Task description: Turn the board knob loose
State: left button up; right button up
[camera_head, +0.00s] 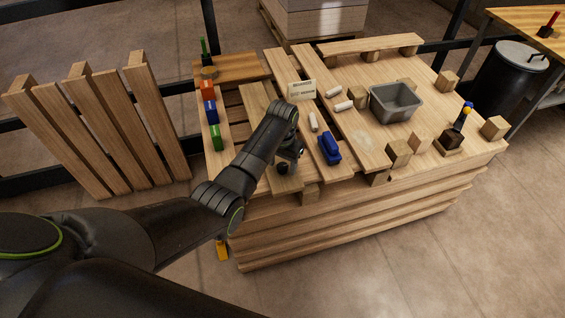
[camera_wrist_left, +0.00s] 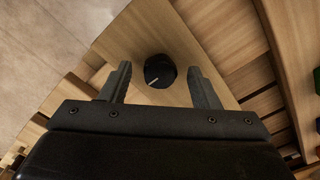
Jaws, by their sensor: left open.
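The board knob is a black, round, faceted knob with a white line; it shows between the fingers in the left wrist view (camera_wrist_left: 160,72). In the head view the dark knob (camera_head: 283,168) sits near the front edge of the pallet's top, just below my left gripper (camera_head: 290,157). In the left wrist view my left gripper (camera_wrist_left: 162,85) is open, with one finger on each side of the knob and gaps between. I cannot tell how far above the board the fingertips are. My right gripper is not in view.
A blue object (camera_head: 329,149) lies just right of my gripper. Orange, blue and green blocks (camera_head: 216,137) line the left side.

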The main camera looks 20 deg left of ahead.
pick_arm(q)
jog(key=c, duration=1)
jog(key=shift+r, duration=0.1)
